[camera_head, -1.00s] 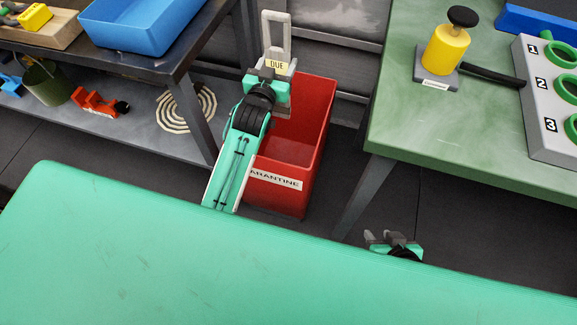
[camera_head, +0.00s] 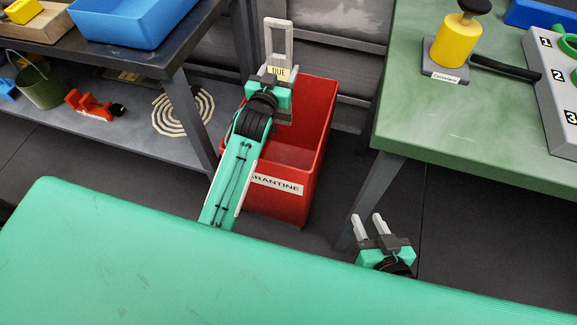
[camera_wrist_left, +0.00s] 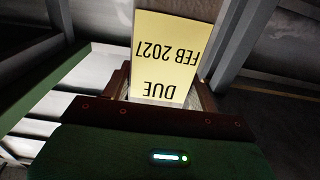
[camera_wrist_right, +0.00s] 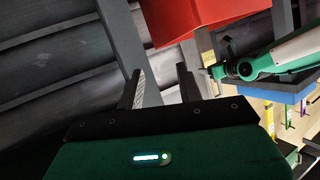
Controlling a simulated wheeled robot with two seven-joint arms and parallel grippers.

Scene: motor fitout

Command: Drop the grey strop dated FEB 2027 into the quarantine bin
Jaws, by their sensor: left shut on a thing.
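The grey strop (camera_head: 278,42) is a pale loop with a yellow tag (camera_head: 281,73). The tag shows upside down in the left wrist view (camera_wrist_left: 172,55) and reads DUE FEB 2027. My left gripper (camera_head: 277,79) is shut on the strop, and the loop reaches out beyond its jaws. The red quarantine bin (camera_head: 318,165) stands on the floor; my left forearm hides part of its label. In the head view the left gripper overlaps the bin's back left part; its height above the rim is unclear. My right gripper (camera_head: 368,226) is open and empty, lower right of the bin.
A dark bench with a blue tray (camera_head: 135,25) stands left of the bin, with a lower shelf (camera_head: 140,135). A green table (camera_head: 450,120) with a yellow-bodied item (camera_head: 458,42) stands right. A teal surface (camera_head: 200,265) fills the foreground.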

